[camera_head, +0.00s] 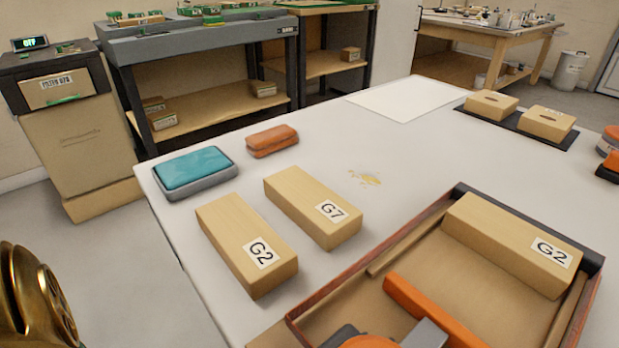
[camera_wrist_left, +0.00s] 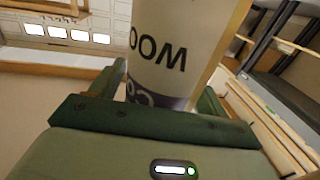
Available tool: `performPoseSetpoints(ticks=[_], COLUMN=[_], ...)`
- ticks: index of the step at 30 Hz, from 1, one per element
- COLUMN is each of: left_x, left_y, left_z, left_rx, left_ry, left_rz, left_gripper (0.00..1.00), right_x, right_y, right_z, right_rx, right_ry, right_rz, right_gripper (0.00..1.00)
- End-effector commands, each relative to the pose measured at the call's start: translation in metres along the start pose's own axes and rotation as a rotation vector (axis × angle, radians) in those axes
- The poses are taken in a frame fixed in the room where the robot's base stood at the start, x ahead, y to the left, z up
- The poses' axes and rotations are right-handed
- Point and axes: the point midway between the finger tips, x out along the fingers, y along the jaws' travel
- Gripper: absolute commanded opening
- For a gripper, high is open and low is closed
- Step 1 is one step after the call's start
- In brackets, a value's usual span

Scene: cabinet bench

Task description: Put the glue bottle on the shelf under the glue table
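The glue bottle (camera_wrist_left: 172,45) is a pale cylinder with dark lettering reading "WOO", seen upside down in the left wrist view. It stands between the two green fingers of my left gripper (camera_wrist_left: 160,100), which appear closed against its sides. Its far end runs out of the picture. The bottle and left gripper do not show in the head view. My right gripper is in neither view. A white-topped table (camera_head: 330,150) fills the head view's middle, with a small yellowish smear (camera_head: 365,178) on top. Any shelf under it is hidden.
Wooden blocks G2 (camera_head: 232,225) and G7 (camera_head: 305,190), a teal-topped pad (camera_head: 192,170) and an orange block (camera_head: 272,140) lie on the white table. A tray (camera_head: 350,283) holds another block (camera_head: 495,235). Behind stands a grey bench (camera_head: 190,40) with a lower wooden shelf (camera_head: 205,100).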

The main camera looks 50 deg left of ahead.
Motion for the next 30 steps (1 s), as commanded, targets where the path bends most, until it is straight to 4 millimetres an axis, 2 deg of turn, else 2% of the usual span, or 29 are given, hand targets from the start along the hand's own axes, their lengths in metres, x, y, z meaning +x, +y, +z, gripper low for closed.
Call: performPoseSetpoints(ticks=[11, 14, 16, 24, 30], left_x=[-0.004, -0.019, -0.035, -0.096, -0.118], left_y=[0.000, 0.000, 0.000, 0.000, 0.000], left_z=[-0.002, -0.004, -0.006, -0.005, -0.002], left_rx=[0.000, 0.000, -0.001, -0.001, 0.001], left_ry=[-0.002, -0.001, 0.000, 0.000, -0.001], left_rz=[-0.001, 0.000, 0.000, 0.000, 0.000], left_gripper=[0.79, 0.79, 0.79, 0.79, 0.79], right_x=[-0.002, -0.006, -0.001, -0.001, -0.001], right_y=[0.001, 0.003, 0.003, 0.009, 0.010], right_z=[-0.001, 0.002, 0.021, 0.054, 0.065], right_rx=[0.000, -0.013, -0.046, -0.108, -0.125], right_ry=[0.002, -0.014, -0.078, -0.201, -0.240], right_rz=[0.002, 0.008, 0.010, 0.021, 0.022], right_gripper=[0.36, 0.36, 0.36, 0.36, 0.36])
